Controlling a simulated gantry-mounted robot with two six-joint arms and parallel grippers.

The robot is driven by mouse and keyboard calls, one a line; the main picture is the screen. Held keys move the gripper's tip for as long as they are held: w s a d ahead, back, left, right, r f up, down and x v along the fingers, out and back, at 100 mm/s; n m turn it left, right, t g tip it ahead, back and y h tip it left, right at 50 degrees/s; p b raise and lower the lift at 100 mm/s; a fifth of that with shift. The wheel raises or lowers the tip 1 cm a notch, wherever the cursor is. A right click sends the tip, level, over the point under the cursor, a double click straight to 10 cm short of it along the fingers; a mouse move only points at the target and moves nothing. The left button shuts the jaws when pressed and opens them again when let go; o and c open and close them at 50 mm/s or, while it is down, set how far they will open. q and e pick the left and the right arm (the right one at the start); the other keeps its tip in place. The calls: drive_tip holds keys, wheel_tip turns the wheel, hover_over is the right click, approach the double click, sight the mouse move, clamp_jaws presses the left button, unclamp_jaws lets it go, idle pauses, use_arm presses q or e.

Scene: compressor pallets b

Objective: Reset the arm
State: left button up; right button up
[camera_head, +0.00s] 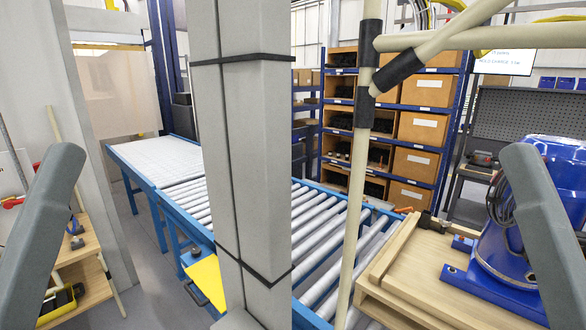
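Only grey arm links show, one at the left edge and one at the right edge, both reaching up from the bottom of the head view. Neither of my grippers is in view, so I cannot see whether they are open or shut. The right link stands in front of a blue compressor (487,240), hiding part of it. The compressor sits on a wooden pallet (410,262) at the right.
A roller conveyor (325,225) runs through the middle, partly hidden by a grey upright. A beige pipe frame (352,190) stands before it. Shelves with cardboard boxes (424,128) are behind. A wooden shelf unit (90,238) is at the left. Grey floor (150,285) shows at left.

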use_arm(q)
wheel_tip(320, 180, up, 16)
drive_tip(key=p, duration=1.2)
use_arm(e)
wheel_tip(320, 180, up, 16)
